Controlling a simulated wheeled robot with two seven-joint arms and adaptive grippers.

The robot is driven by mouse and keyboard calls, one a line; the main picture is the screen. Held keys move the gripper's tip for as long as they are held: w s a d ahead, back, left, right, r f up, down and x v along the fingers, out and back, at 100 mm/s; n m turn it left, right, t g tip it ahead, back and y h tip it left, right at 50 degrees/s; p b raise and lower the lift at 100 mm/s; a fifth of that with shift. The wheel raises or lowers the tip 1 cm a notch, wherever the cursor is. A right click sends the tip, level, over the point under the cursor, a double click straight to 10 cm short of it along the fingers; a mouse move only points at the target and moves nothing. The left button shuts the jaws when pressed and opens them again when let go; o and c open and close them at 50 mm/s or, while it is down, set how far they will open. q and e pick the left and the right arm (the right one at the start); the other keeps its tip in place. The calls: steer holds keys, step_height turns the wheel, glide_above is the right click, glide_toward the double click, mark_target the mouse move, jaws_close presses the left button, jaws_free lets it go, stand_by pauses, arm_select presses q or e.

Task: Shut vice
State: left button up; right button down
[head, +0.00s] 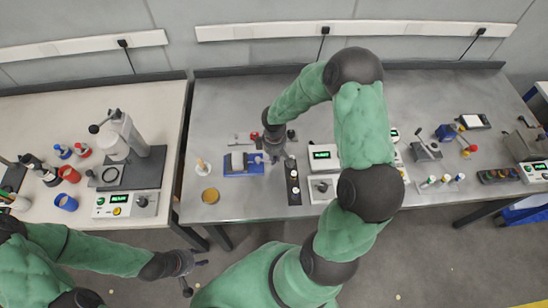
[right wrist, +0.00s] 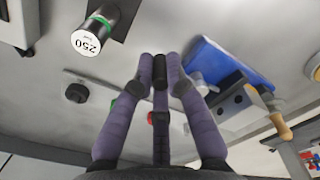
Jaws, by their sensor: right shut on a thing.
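The vice (head: 236,169), a blue base with grey jaws, sits on the grey bench left of centre. In the right wrist view the blue base (right wrist: 222,60) and grey jaw block (right wrist: 232,108) lie right of the fingers. My right gripper (head: 273,157) is at the vice's right end. In the wrist view my right gripper (right wrist: 159,72) has its purple fingers closed together at the vice's screw end; they hide most of the handle. The gap between the jaws is not clear. My left gripper (head: 196,276) is open and empty, in front of the benches over the floor.
A black tray with weights (head: 293,181) stands right of the vice; a weight marked 250 (right wrist: 95,32) shows in the wrist view. A wooden-handled tool (head: 202,167) and a yellow disc (head: 210,196) are at the left. Devices with green displays (head: 322,155) stand behind my right arm.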

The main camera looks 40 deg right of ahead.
stand_by(0.5)
steer(key=c, duration=1.3)
jaws_free()
steer(key=shift+w, duration=0.15)
steer(key=shift+o, duration=0.2)
step_height(320, 180, up, 12)
steer(key=shift+f, duration=0.1)
